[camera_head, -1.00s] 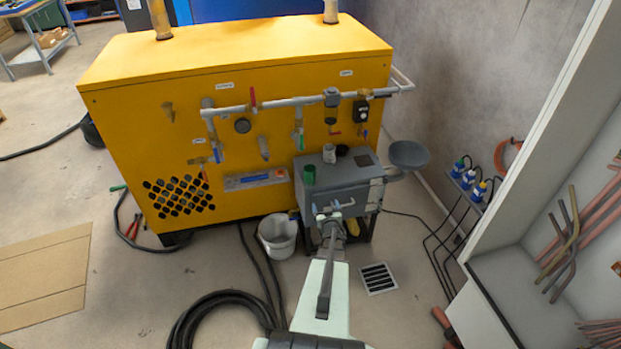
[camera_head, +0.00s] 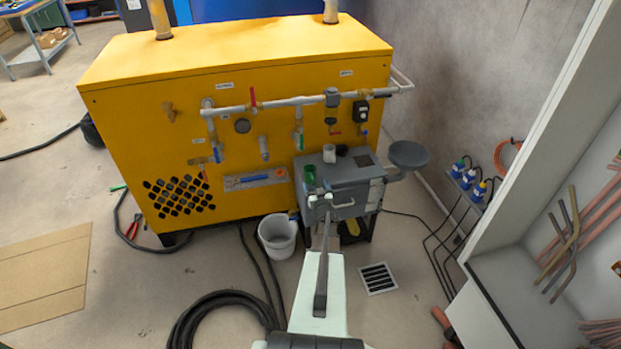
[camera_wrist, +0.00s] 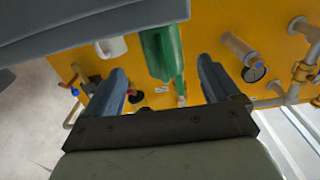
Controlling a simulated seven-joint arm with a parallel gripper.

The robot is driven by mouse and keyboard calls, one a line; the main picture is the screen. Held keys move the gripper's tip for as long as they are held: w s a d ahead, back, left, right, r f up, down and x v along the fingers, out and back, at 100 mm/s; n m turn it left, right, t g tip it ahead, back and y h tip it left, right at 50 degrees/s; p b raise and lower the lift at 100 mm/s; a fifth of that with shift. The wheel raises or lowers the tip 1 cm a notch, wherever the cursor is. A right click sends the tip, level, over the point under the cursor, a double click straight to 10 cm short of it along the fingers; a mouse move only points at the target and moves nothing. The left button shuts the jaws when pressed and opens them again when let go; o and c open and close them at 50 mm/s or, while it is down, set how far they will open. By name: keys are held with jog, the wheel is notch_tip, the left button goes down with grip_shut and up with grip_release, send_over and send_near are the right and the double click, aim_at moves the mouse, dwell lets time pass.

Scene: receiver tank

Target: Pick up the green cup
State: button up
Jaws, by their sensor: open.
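The green cup (camera_head: 309,173) stands near the left front edge of the grey box top (camera_head: 345,170). My gripper (camera_head: 320,200) is just in front of the cup and partly overlaps its lower part in the head view. In the wrist view the green cup (camera_wrist: 163,50) shows beyond and between the two parted fingers of my gripper (camera_wrist: 163,75). Nothing is held. I cannot tell from these views whether a finger touches the cup.
A grey bowl (camera_head: 408,154) is at the box's right. The yellow machine (camera_head: 240,100) with pipes and valves rises behind. A white bucket (camera_head: 277,235) stands lower left.

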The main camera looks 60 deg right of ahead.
aim_at(311, 176)
jog(key=shift+x, duration=2.95)
jog(key=shift+w+a+r, duration=0.15)
jog(key=shift+r, duration=0.05)
jog(key=shift+c, duration=0.4)
jog(key=c, duration=1.1)
